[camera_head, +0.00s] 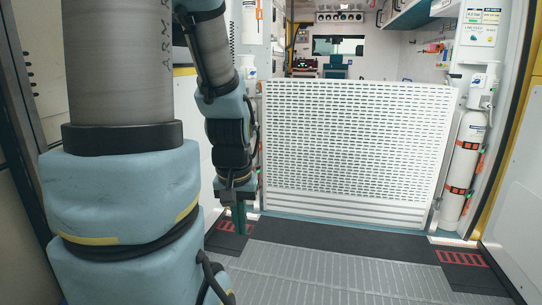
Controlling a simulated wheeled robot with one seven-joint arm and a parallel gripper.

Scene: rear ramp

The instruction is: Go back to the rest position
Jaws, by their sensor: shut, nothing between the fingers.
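My gripper (239,217) hangs at the end of my blue and grey arm, left of the middle of the head view. It points down, in front of the left edge of a white perforated ramp panel (355,150). It is small in the picture, its fingers look together, and nothing shows between them. The ramp panel stands upright across the rear opening of the vehicle. My arm hides part of the left side of the opening.
A white gas cylinder (462,165) with orange straps stands at the right of the opening. A grey ribbed floor plate (330,275) lies in front, clear of objects. Behind the panel is a vehicle interior with a seat or equipment (337,66).

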